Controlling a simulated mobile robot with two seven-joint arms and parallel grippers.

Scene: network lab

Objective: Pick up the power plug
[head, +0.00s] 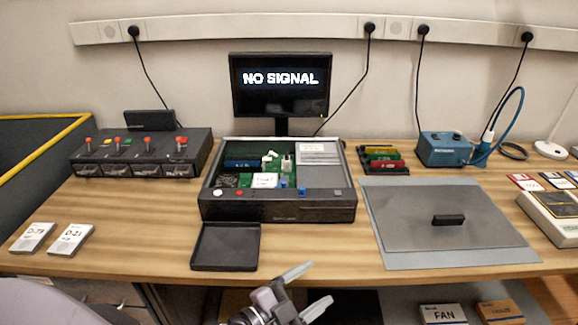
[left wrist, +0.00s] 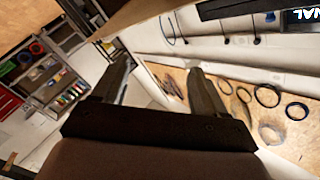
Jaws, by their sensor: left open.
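Several black power plugs sit in the white wall strip above the bench: one at the far left (head: 134,31), one right of the monitor (head: 369,27), one beside it (head: 423,30) and one at the right (head: 527,36). Each has a dark cord hanging down. I cannot tell which one the task means. My left gripper (head: 319,282) is open and empty at the bench's front edge, below and well away from the plugs. In the left wrist view its two fingers (left wrist: 157,66) stand apart with nothing between them. My right gripper is not in view.
The bench (head: 300,255) holds an open device case (head: 280,213), a black tray (head: 225,247), a switch box (head: 140,158), a blue box (head: 444,149) and a grey mat (head: 400,262) bearing a plate with a dark bar (head: 448,220). A monitor (head: 280,88) stands behind the case.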

